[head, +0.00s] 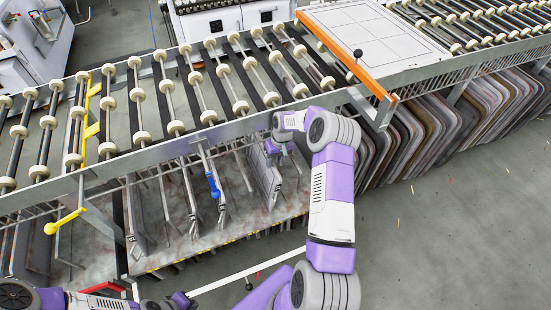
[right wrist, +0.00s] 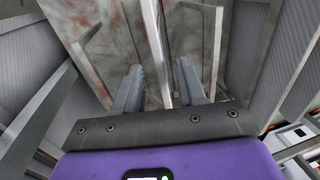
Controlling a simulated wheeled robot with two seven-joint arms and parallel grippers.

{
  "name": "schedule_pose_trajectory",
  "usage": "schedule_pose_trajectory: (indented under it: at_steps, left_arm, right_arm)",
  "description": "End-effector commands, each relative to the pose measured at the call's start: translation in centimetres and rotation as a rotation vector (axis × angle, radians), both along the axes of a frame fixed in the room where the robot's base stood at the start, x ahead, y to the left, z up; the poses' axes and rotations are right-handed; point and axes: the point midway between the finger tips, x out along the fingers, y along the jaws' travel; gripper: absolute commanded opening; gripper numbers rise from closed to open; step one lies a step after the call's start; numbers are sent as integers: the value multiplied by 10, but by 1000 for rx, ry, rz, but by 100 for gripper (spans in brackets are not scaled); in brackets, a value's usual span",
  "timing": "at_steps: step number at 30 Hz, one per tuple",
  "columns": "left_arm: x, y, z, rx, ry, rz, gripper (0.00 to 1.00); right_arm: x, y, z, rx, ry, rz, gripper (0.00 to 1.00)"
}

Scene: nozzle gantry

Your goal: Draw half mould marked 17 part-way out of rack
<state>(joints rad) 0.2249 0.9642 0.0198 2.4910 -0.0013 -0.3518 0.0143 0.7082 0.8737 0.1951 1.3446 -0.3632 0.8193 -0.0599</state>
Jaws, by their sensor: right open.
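The rack (head: 215,235) under the roller conveyor holds several upright plates with gaps between them. A grey plate (head: 266,180), seemingly a half mould, stands nearest my right gripper; no number 17 is legible on any plate. My right gripper (right wrist: 160,82) is open at the rack. In the right wrist view, a thin upright metal edge (right wrist: 157,45) runs between its two fingers, with gaps on both sides. In the head view the fingertips are hidden by the arm. My left gripper (head: 182,300) is at the bottom left, small and partly cut off, its jaws unclear.
The roller conveyor (head: 150,95) runs above the rack. A blue handle (head: 213,186) hangs among the plates. A yellow lever (head: 65,221) juts out at the left. Many stacked boards (head: 440,130) stand at the right.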

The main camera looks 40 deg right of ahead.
Motion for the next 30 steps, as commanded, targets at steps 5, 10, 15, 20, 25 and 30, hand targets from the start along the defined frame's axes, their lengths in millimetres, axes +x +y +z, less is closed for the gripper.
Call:
schedule_pose_trajectory:
  at_steps: [5,10,15,20,25,30]
  left_arm:
    - [0,0,-11,0,0,0,0]
    - [0,0,-17,0,0,0,0]
    - [0,0,-19,0,0,0,0]
    - [0,0,-18,0,0,0,0]
    - [0,0,-18,0,0,0,0]
    - [0,0,-18,0,0,0,0]
  right_arm:
    - [1,6,-32,2,2,2,40]
    - [3,9,-51,1,0,1,40]
    - [3,10,-58,0,0,0,40]
    - [3,10,-58,0,-1,0,40]
    - [3,10,-58,0,0,1,30]
    - [3,10,-58,0,0,1,4]
